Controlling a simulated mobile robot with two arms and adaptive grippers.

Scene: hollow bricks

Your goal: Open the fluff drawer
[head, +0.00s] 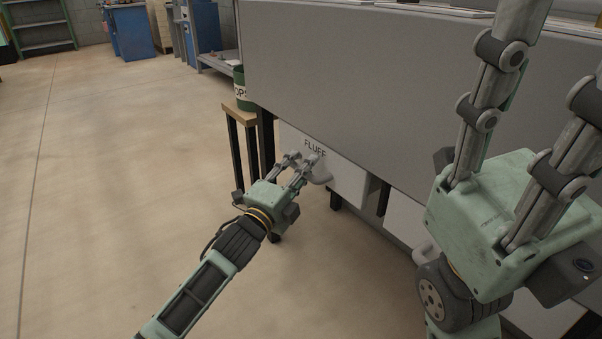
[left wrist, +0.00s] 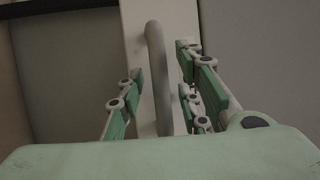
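The fluff drawer (head: 346,184) is a white front labelled FLUFF, under the long grey bench. Its pale handle (head: 322,174) is partly hidden by my left gripper (head: 302,159) in the head view. In the left wrist view the handle (left wrist: 157,60) is an upright curved bar between the spread fingers of my left gripper (left wrist: 160,65). The fingers are open around the bar, with a gap on either side; I cannot tell whether any finger touches it. My right gripper (head: 550,110) is close to the camera, fingers apart and pointing up, tips cut off by the frame.
The large grey bench side (head: 350,75) rises above the drawer. A small wooden stand (head: 240,115) with a green can (head: 241,88) stands just left of the drawer. Another white front (head: 402,222) is lower right, partly hidden. Open floor (head: 110,160) lies to the left.

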